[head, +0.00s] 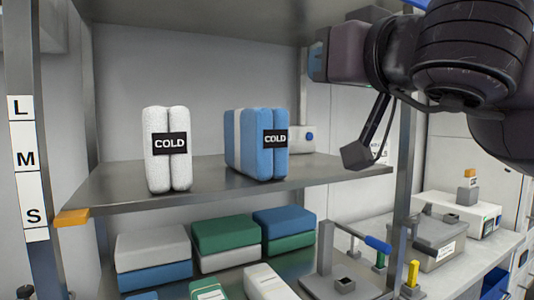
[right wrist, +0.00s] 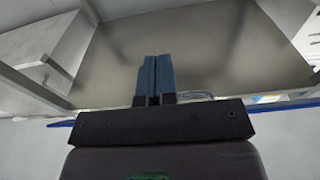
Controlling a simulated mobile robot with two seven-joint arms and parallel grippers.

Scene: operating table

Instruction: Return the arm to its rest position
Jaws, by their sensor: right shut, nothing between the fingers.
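My right arm (head: 470,50) comes in from the upper right of the head view, raised in front of the shelf unit. Its right gripper (right wrist: 155,75) shows in the right wrist view with its two blue-grey fingers together and nothing between them. In the head view the wrist end is at the top, above and right of the blue cold packs, and apart from them. The fingertips are hard to make out there. My left gripper is not in view.
White COLD packs (head: 157,150) and blue COLD packs (head: 262,145) stand on the middle shelf (head: 110,190). Folded green, grey and blue packs (head: 225,235) lie below. A metal upright (head: 405,190) stands under my arm. A bench (head: 460,255) at right holds devices.

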